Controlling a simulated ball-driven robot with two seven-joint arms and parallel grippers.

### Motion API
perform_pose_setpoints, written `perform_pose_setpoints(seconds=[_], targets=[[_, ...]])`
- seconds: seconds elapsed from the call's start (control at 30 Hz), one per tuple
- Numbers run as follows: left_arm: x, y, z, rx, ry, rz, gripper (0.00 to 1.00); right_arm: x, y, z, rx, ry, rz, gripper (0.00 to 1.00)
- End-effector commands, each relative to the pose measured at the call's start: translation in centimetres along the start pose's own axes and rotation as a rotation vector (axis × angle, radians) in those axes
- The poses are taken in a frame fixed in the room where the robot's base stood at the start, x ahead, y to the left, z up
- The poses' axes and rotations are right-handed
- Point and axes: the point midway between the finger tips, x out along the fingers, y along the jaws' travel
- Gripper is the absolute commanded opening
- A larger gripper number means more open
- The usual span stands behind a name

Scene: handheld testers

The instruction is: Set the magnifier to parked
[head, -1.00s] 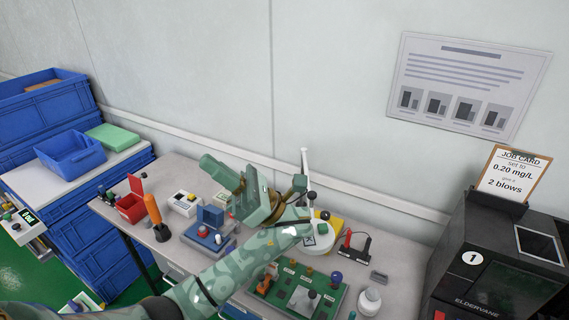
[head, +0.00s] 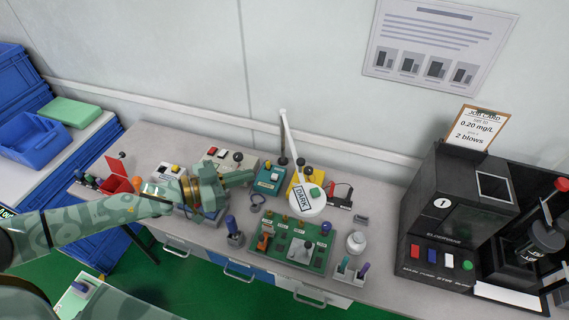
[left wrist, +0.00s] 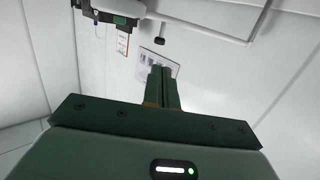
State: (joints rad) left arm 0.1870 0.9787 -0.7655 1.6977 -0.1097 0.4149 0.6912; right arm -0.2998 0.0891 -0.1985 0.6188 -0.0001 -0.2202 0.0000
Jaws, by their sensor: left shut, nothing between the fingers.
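The magnifier has a round white head (head: 311,207) with a label reading DARK and a green knob on top. Its white arm (head: 289,135) rises to the upper left, to the top of a dark post. The head hangs over the back of the green board. My left gripper (head: 248,177) is shut and empty, left of the magnifier head and apart from it, pointing right. Its closed fingers also show in the left wrist view (left wrist: 162,85). My right gripper is not in view.
The green board (head: 296,243) with several small parts lies below the magnifier. A teal box (head: 268,180) and a blue-topped holder (head: 232,232) stand near my gripper. A black machine (head: 440,222) with a job card (head: 477,127) stands at the right.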

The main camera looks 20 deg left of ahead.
Motion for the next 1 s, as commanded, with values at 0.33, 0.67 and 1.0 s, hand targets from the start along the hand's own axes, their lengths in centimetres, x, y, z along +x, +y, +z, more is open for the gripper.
perform_pose_setpoints(seconds=[0.33,0.67,1.0], targets=[[7.5,0.0,-0.2,0.003,0.005,0.002,0.0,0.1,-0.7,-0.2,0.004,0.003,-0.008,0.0],[11.1,0.0,-0.1,0.002,0.002,0.001,0.0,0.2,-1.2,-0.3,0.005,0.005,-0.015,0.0],[11.3,0.0,-0.1,0.002,0.001,0.001,0.0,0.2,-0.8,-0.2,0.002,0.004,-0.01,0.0]])
